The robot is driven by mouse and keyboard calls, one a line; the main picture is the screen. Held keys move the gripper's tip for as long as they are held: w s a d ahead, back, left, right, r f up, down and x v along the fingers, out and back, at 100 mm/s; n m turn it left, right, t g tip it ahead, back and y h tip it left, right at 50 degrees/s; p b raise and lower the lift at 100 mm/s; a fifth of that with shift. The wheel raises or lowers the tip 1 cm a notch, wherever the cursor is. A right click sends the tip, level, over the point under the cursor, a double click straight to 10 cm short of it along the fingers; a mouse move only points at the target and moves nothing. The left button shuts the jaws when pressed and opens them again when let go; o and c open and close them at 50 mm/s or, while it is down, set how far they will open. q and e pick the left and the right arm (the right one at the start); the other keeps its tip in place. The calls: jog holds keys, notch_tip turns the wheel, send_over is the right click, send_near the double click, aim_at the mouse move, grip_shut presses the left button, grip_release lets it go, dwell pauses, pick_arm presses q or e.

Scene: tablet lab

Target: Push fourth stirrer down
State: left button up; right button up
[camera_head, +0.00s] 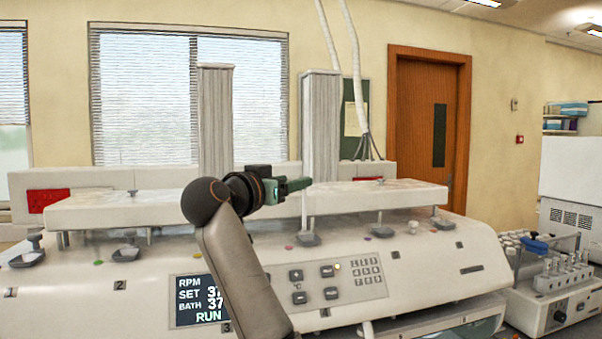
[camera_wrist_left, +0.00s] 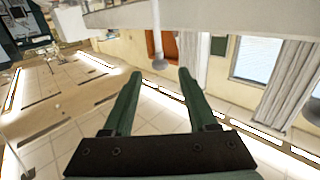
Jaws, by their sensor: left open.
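The fourth stirrer is a thin grey shaft (camera_head: 304,208) under the right-hand drive head, ending in a grey disc-shaped cover on the bath top above the label 4. My left gripper (camera_head: 300,184), with green fingers, is level with the head's front edge, close to the top of this shaft. The left wrist view shows my gripper (camera_wrist_left: 158,75) open and empty. There, a shaft with a round grey end (camera_wrist_left: 160,63) hangs beyond the fingertips, lined up with the gap between them. I cannot tell whether the fingers touch anything. My right gripper is not in view.
The right drive head (camera_head: 390,197) and left drive head (camera_head: 120,208) overhang the white bath unit. A sampler with tubes (camera_head: 560,290) stands at the right.

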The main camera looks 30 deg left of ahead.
pick_arm(q)
jog(key=shift+w+a+p, duration=0.2)
jog(key=shift+w+p, duration=0.25)
jog(key=shift+w, duration=1.7)
grip_shut()
